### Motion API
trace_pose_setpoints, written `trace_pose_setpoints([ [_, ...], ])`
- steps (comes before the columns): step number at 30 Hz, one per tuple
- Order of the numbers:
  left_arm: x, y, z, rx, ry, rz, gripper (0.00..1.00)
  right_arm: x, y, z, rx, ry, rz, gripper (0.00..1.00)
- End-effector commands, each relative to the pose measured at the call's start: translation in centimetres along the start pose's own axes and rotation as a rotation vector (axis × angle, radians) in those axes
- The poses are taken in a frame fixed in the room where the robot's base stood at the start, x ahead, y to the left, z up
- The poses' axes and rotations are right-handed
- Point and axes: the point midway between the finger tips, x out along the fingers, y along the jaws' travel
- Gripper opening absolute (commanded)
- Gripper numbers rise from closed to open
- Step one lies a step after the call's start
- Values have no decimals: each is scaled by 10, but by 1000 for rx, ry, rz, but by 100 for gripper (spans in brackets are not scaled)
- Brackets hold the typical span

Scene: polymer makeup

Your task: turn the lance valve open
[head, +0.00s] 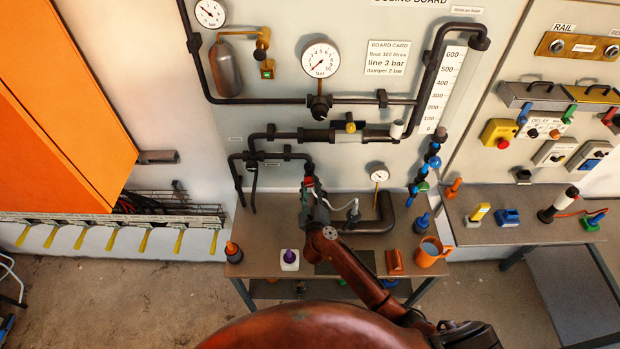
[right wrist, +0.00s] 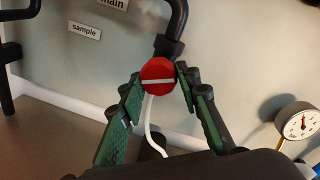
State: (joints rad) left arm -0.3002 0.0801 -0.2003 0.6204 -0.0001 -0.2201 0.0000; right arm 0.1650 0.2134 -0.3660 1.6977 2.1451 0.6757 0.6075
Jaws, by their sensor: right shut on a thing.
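A red round valve knob (right wrist: 158,70) with a pale bar across its face sits at the lower end of a dark pipe in the right wrist view. The bar lies nearly level there. My right gripper (right wrist: 160,88) has its green-padded fingers on both sides of this knob and is shut on it. In the head view the red knob (head: 308,181) shows small at the tip of my right gripper (head: 309,190), below the board's left pipe. A white hose (right wrist: 150,125) hangs below the knob, partly hidden by my gripper. My left gripper is out of view.
The dosing board carries a large dial gauge (head: 321,59) and dark pipes. A small gauge (head: 379,174) stands right of my gripper.

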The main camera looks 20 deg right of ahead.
Motion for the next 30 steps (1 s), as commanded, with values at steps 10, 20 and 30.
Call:
trace_pose_setpoints([
  [10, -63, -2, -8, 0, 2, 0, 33, -1, -2, 6, -328, 30, 7, 6],
  [20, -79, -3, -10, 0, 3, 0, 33, 0, 0, 4, -639, 56, 11, 6],
  [30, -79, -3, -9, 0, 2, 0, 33, 0, 0, 4, -925, 81, 14, 6],
])
